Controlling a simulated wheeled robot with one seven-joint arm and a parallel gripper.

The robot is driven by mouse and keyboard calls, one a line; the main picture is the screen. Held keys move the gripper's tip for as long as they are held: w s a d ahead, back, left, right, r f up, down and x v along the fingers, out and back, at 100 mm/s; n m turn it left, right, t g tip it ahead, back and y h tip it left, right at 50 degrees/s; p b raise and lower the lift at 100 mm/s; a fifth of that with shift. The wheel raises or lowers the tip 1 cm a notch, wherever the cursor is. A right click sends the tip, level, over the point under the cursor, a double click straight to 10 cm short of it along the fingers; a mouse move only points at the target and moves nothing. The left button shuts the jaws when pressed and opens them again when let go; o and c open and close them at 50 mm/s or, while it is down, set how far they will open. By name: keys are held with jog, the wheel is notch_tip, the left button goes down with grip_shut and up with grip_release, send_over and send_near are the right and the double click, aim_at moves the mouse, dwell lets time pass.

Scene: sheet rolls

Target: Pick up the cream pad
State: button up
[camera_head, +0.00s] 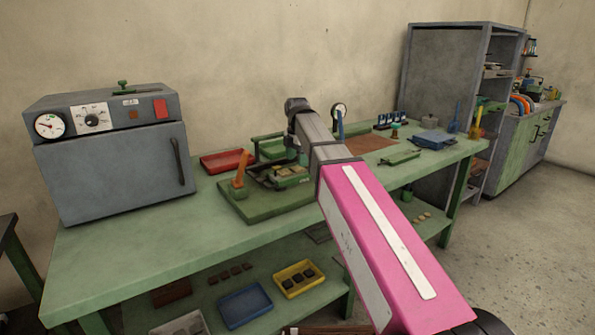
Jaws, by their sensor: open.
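Small cream to tan pieces (281,170) sit in the dark green fixture on the green board (255,206), in the middle of the bench. They are too small to tell which is the cream pad. More small cream pieces (423,216) lie on the lower shelf at the right. My pink and grey arm reaches over the bench from the lower right and bends down at its far end. My gripper (292,155) shows only in small part, close to the fixture's back side, open. The arm hides part of the fixture and bench behind it.
A grey oven (115,170) stands on the left of the green bench (120,250). An orange-handled lever (239,170) rises from the board, with a red tray (227,161) behind. A blue box (435,139) and tools stand at the right. The bench's front left is clear.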

aim_at(298, 168)
jog(key=shift+d+f, duration=0.1)
jog(key=shift+f, duration=1.55)
jog(key=c, duration=1)
